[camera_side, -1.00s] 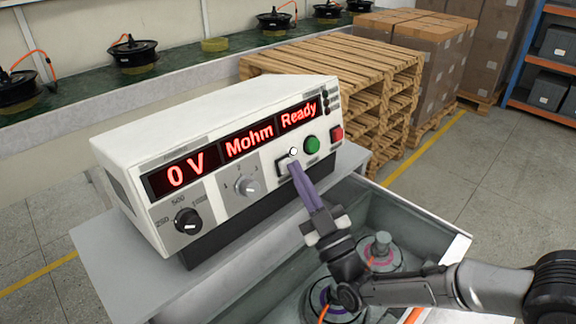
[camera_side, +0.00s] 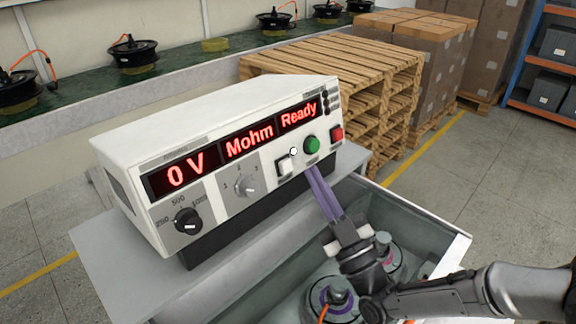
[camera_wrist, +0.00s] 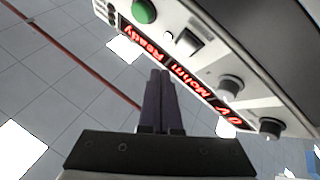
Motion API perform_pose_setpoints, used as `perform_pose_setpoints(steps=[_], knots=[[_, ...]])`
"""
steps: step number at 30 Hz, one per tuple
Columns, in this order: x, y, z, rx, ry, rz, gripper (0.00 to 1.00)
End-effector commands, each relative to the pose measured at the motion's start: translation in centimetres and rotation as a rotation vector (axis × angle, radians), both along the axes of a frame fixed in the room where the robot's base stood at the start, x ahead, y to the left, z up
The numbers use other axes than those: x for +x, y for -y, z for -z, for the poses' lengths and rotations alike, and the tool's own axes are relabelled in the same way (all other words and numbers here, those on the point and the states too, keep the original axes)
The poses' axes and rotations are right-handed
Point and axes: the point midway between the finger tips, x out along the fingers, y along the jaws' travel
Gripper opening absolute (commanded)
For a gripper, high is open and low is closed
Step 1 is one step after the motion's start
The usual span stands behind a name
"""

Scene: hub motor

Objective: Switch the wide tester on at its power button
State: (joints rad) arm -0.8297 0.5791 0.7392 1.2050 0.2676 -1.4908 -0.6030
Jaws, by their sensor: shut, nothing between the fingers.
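The wide tester (camera_side: 215,125) is a white box on a grey stand. Its red display (camera_side: 235,143) is lit and reads 0 V, Mohm, Ready; it also shows in the wrist view (camera_wrist: 172,66). A white rocker-like button (camera_side: 287,166) sits on the lower front panel, below a small bright white lamp (camera_side: 293,151). The wrist view also shows this button (camera_wrist: 189,42). I cannot read its label. My gripper (camera_side: 312,171), with purple fingers, is shut and empty. Its tips are just right of the white button, below the green button (camera_side: 312,145), apart from the panel.
A red button (camera_side: 337,133) is right of the green one. Two knobs (camera_side: 187,221) (camera_side: 248,186) are on the left panel. An open grey bin (camera_side: 455,252) with hub motors (camera_side: 330,298) lies below my gripper. Wooden pallets (camera_side: 350,75) stand behind.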

Motion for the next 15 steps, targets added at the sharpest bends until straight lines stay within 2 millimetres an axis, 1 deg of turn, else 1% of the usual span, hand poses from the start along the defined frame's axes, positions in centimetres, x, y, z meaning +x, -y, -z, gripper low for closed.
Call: perform_pose_setpoints(steps=[6,15], knots=[[-1.2,1.2,-0.5,0.001,0.0,0.0,0.0],[-1.5,1.5,-0.5,0.0,-0.001,-0.001,0.0]])
